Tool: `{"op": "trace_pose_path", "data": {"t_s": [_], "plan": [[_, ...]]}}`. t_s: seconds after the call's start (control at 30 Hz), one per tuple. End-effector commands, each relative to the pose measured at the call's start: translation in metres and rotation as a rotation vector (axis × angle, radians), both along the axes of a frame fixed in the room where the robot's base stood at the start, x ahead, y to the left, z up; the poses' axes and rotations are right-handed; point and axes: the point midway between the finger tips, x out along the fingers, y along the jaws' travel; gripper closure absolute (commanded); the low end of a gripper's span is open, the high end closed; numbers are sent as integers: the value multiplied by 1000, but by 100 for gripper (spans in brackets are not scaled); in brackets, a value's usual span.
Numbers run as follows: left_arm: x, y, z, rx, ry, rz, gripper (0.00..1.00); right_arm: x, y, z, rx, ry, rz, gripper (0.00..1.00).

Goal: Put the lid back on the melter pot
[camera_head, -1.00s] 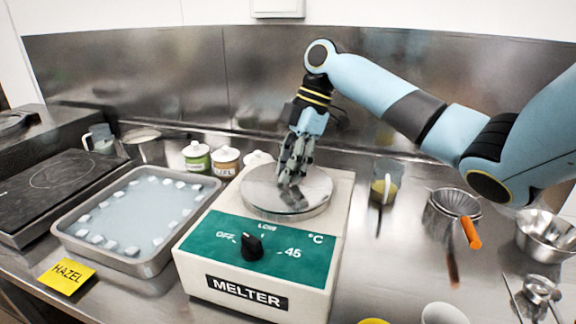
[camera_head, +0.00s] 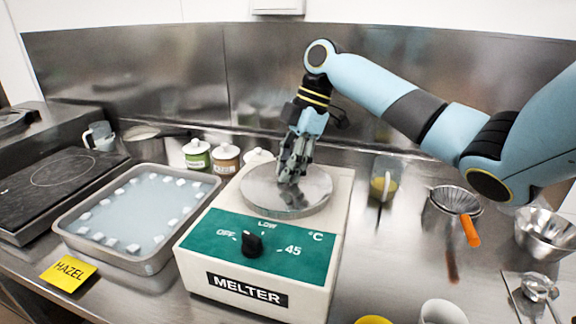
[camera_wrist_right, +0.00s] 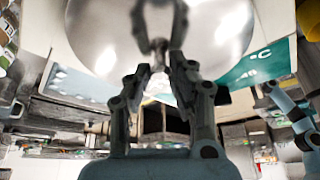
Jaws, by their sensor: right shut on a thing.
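The melter (camera_head: 257,260) is a cream box with a teal front panel and a black dial. The round steel lid (camera_head: 258,192) lies flat over the top of the melter, where the pot sits; the pot itself is hidden. My right gripper (camera_head: 291,180) points down at the middle of the lid and is shut on its knob, which the fingers mostly hide. In the right wrist view the lid (camera_wrist_right: 95,40) fills the top, with the knob between the fingertips (camera_wrist_right: 160,75). Whether the lid is fully seated I cannot tell. My left gripper is not in view.
A tray of icy water (camera_head: 62,222) with white cubes stands left of the melter, with a yellow HAZEL card (camera_head: 68,272) in front. Small lidded jars (camera_head: 197,157) stand behind. A jug (camera_head: 385,182), a strainer (camera_head: 452,205) and a steel bowl (camera_head: 545,235) are at the right.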

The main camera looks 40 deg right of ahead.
Motion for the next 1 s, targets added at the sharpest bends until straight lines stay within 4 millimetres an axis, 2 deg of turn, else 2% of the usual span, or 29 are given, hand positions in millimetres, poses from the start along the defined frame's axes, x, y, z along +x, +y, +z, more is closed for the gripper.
{"op": "trace_pose_path", "data": {"t_s": [0.93, 0.97, 1.0], "plan": [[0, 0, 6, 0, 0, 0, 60, 0, 0, 0, 1, 0, 0, 100], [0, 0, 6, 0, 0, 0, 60, 0, 0, 0, 0, 0, 0, 77], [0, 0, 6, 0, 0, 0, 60, 0, 0, 0, 0, 0, 0, 72]]}}
